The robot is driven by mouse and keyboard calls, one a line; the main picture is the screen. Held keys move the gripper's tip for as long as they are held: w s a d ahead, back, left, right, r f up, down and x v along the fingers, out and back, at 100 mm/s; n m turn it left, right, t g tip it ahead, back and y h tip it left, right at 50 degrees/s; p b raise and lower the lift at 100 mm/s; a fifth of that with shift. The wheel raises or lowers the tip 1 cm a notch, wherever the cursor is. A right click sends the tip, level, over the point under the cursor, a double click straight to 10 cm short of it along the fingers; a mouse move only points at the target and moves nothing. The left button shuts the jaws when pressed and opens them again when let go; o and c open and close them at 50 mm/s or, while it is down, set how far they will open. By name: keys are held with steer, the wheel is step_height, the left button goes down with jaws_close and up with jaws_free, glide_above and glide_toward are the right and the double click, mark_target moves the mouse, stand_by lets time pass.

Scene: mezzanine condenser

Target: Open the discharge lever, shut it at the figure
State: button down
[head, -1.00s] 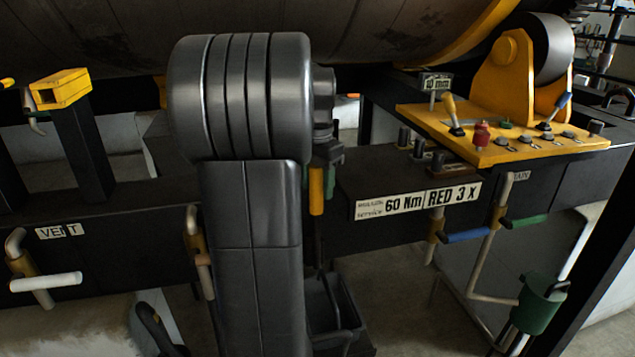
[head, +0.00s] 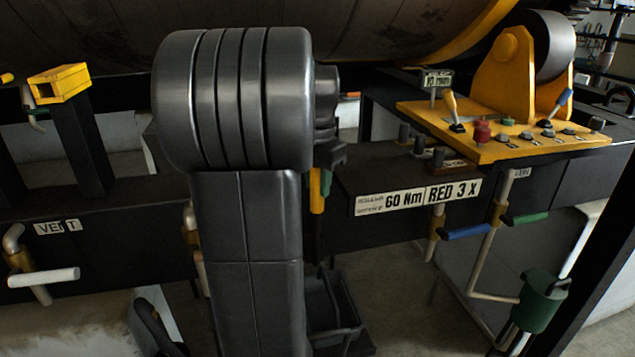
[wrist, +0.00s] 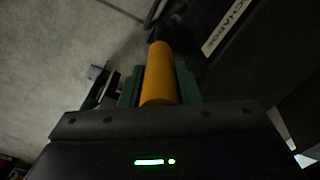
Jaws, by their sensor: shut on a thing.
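A yellow lever handle (head: 316,190) hangs down from the dark beam, just right of my arm in the head view. In the wrist view the yellow handle (wrist: 160,70) lies between the green finger pads of my gripper (wrist: 158,88), which is shut on it. A partly visible label (wrist: 222,28) beside it ends in letters like "CHARGE". My arm hides most of the lever's mount and my gripper in the head view.
A white-handled lever (head: 44,278) sits under a "VENT" label at left. Blue (head: 466,232) and green (head: 526,219) handles hang at right, near a green cup (head: 540,302). A yellow panel (head: 505,145) carries toggles and buttons. A dark bin (head: 332,312) stands below my arm.

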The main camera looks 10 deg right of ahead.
steer(key=s+f+t+b, duration=0.4)
steer(key=s+b, duration=0.4)
steer(key=b, duration=0.2)
steer(key=s+f+t+b, duration=0.4)
steer(key=s+b, duration=0.4)
steer(key=b, duration=0.2)
steer(key=shift+s+d+f+t, duration=0.35)
steer(key=shift+s+t, duration=0.05)
steer(key=shift+t, duration=0.5)
steer(key=c, duration=1.1)
jaws_free()
steer(key=shift+s+d, duration=0.1)
steer(key=shift+s+r, duration=0.1)
steer(key=p+v, duration=0.2)
steer(key=v, duration=1.1)
steer(key=shift+s+d, duration=0.25)
steer(key=shift+s, duration=0.05)
steer(key=shift+r, duration=0.15)
